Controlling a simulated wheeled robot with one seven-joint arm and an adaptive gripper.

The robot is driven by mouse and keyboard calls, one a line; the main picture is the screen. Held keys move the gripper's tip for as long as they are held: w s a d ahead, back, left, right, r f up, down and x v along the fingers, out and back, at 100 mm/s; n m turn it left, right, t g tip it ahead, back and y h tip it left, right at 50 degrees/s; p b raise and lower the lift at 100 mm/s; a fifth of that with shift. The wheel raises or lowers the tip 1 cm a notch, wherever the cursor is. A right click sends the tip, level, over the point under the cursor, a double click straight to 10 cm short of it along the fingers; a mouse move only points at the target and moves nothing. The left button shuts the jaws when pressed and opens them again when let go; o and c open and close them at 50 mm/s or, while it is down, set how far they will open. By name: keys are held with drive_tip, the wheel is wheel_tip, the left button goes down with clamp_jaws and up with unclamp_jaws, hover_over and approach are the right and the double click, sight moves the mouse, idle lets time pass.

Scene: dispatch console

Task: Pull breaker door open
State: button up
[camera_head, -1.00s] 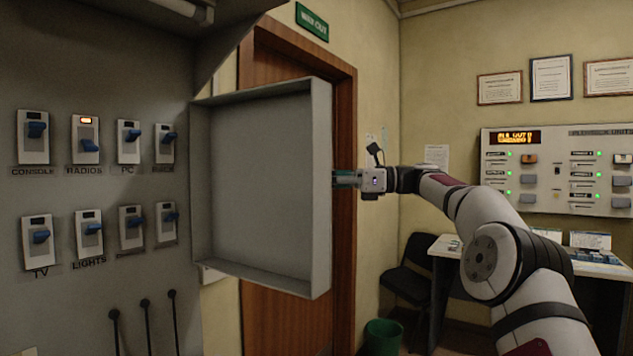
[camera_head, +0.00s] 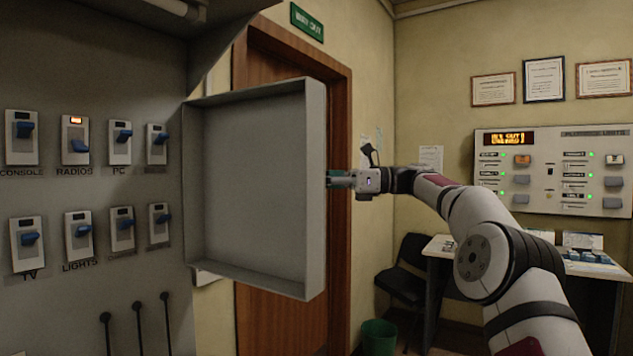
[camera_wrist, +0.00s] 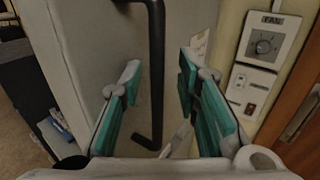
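The breaker door (camera_head: 255,190) is a grey shallow metal door with a raised rim. It stands swung wide open at the right side of the breaker panel (camera_head: 90,185). Its dark bar handle (camera_wrist: 157,70) shows in the wrist view on the door's outer face; the door hides it from the head view. My gripper (camera_head: 333,179) is at the door's free right edge, on the outer side. In the wrist view my gripper (camera_wrist: 160,75) has its two teal fingers apart, one on each side of the handle, with gaps visible between them and the bar.
Rows of blue breaker switches (camera_head: 77,146) fill the panel. A brown wooden door (camera_head: 340,200) stands behind the breaker door. A fan control (camera_wrist: 266,43) is on the wall beside it. A black chair (camera_head: 405,280), green bin (camera_head: 379,337) and desk (camera_head: 440,250) are at right.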

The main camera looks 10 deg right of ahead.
drive_tip(key=s+d, duration=0.1)
drive_tip(key=d, duration=0.6)
drive_tip(key=shift+s+d, duration=0.15)
drive_tip(key=shift+s, duration=0.05)
